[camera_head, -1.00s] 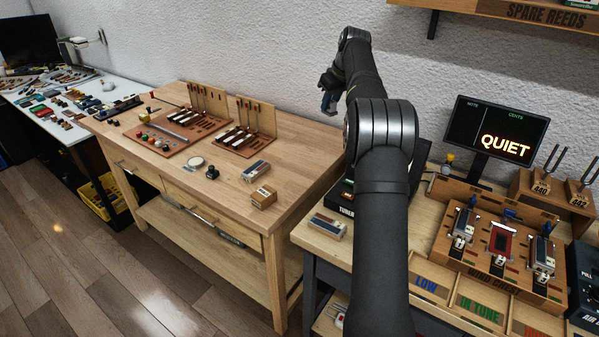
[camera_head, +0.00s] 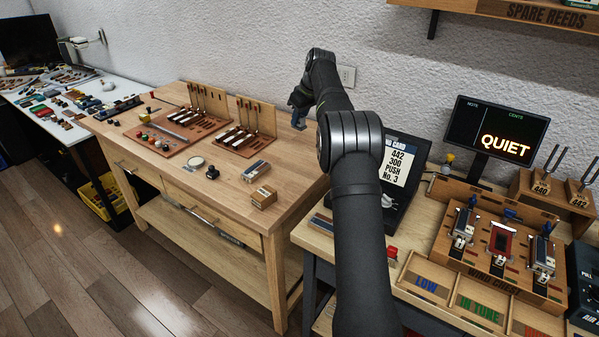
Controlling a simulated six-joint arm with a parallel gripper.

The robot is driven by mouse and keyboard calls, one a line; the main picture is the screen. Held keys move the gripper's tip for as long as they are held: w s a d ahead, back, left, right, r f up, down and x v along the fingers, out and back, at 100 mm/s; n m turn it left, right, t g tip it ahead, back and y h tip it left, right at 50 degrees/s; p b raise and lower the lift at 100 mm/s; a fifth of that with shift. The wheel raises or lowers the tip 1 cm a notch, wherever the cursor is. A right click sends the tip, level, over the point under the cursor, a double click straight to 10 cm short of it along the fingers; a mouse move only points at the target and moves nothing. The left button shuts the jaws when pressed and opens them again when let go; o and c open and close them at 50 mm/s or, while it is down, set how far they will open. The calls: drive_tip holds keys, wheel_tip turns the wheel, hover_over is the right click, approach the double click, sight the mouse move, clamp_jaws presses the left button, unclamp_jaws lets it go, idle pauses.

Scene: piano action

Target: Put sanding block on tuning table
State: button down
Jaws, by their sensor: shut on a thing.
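My gripper (camera_head: 299,122) is at the back right of the wooden workbench (camera_head: 290,180), above its top, near the wall. It is shut on a small bluish thing, too small and dark to identify. I cannot tell if this is the sanding block. A tan block with a dark label (camera_head: 263,197) lies near the workbench's front right corner, and a flat striped box (camera_head: 256,171) lies behind it. The tuning table (camera_head: 418,225) seems to be the right table with the tuner display (camera_head: 497,130). My arm hides part of that table.
A black case with a card (camera_head: 397,165) and a rack marked WIND CHEST (camera_head: 500,262) stand on the right table. A striped block (camera_head: 321,223) at its left edge is partly hidden by my arm. Tool trays (camera_head: 185,135) fill the workbench's back left.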

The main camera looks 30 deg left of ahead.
wheel_tip(320, 180, down, 18)
drive_tip(key=shift+r, duration=0.2)
idle(0.5)
drive_tip(key=shift+f, duration=0.1)
drive_tip(key=c, duration=1.2)
unclamp_jaws()
drive_tip(key=v, duration=1.6)
drive_tip(key=shift+d, duration=0.35)
drive_tip(key=shift+o, duration=0.4)
drive_tip(key=shift+d+r, duration=0.2)
drive_tip(key=shift+r, duration=0.3)
